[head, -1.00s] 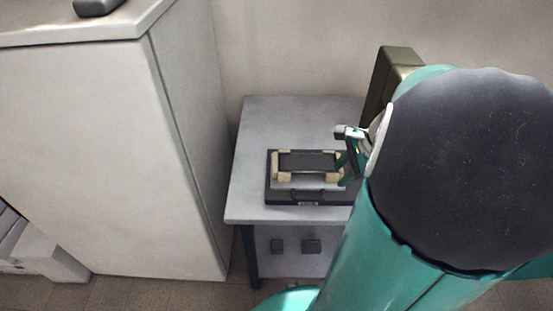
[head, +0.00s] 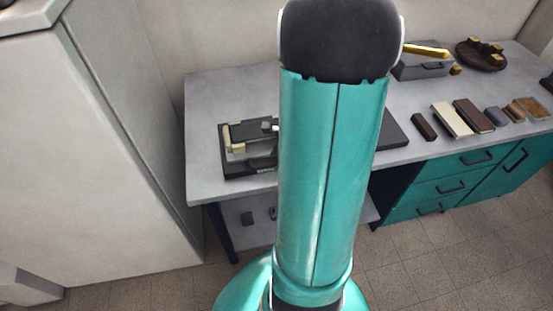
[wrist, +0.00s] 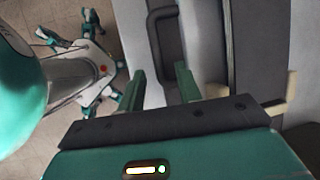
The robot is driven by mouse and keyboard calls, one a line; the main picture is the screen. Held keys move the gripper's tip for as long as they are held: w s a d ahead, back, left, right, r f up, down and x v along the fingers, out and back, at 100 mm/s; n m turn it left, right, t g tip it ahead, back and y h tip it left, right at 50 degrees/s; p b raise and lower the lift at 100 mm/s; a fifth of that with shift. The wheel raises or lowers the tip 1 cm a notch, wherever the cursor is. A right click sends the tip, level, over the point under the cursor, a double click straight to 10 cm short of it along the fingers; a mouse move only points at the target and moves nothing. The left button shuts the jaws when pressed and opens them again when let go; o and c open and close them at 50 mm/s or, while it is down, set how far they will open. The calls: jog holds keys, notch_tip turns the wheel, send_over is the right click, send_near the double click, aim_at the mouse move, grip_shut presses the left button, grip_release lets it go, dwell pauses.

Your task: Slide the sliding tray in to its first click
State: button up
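The sliding tray's dark unit sits on the grey table at the left end; its dark base (head: 232,168) and a pale corner block show in the head view. My arm covers its right part. In the wrist view the tray's dark handle (wrist: 153,42) stands on a dark front strip, just beyond my fingertips. My gripper (wrist: 161,75) is open, with its two green fingers apart and nothing held between them. The handle lies roughly in line with the gap, nearer the left finger. I cannot tell whether a finger touches it. How far the tray is pushed in is unclear.
A tall pale cabinet (head: 95,150) stands left of the table (head: 205,185). To the right lie several small blocks, a grey box (head: 422,68) and a round brown tray (head: 482,56). Teal drawers (head: 450,185) are below. The table's front left edge is clear.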

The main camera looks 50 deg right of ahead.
jog(key=shift+w+a+f, duration=0.15)
jog(key=shift+w+f, duration=0.1)
jog(key=shift+f, duration=0.25)
jog(key=shift+c, duration=0.4)
grip_shut()
jog(key=s+d, duration=0.4)
jog(key=d, duration=0.2)
jog(key=s+d, duration=0.4)
jog(key=d, duration=0.2)
jog(key=s+d, duration=0.4)
jog(key=d, duration=0.2)
jog(key=shift+s+d, duration=0.1)
jog(key=shift+s, duration=0.15)
